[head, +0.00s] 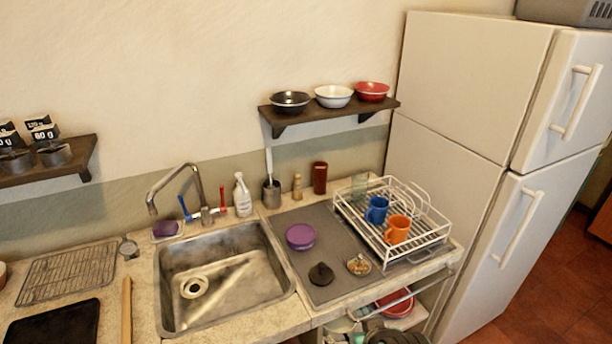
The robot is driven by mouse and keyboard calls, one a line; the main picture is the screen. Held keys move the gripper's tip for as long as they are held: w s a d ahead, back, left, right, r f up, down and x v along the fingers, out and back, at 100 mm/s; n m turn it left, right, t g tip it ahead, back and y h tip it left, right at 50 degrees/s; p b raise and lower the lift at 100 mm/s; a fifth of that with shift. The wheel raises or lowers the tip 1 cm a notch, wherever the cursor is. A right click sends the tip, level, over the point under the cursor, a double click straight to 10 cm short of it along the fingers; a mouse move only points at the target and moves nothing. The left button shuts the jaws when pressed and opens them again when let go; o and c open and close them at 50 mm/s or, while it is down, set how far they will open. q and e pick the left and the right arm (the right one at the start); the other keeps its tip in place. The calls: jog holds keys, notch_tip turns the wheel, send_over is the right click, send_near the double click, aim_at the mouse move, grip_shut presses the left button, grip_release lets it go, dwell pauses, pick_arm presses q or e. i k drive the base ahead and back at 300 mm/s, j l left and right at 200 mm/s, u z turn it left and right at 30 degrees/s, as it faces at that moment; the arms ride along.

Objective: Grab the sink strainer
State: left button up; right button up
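I cannot tell for sure which thing is the sink strainer. A pale ring with a dark middle (194,287) sits at the drain in the floor of the metal sink (262,308). A small round dish-like thing with speckled, multicoloured contents (358,265) lies on the grey drainboard (318,222), right of the sink. A black round piece with a knob (321,274) lies left of it. A small round metal piece (128,248) lies on the counter behind the sink's left corner. Neither of my grippers is in view.
A white dish rack (424,239) with a blue mug (376,210) and an orange mug (397,230) stands at the drainboard's right. A purple round container (300,236) lies on the drainboard. The tap (178,178) arches behind the sink. A shelf (330,114) holds bowls above.

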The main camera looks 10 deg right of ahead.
aim_at(358, 266)
jog(key=i+l+u, duration=0.1)
jog(key=l, duration=0.45)
jog(key=i+l+u, duration=0.15)
jog(key=l, duration=0.4)
jog(key=i+l+u, duration=0.1)
jog(key=l, duration=0.45)
jog(key=i+l+u, duration=0.15)
jog(key=l, duration=0.4)
jog(key=k, duration=0.05)
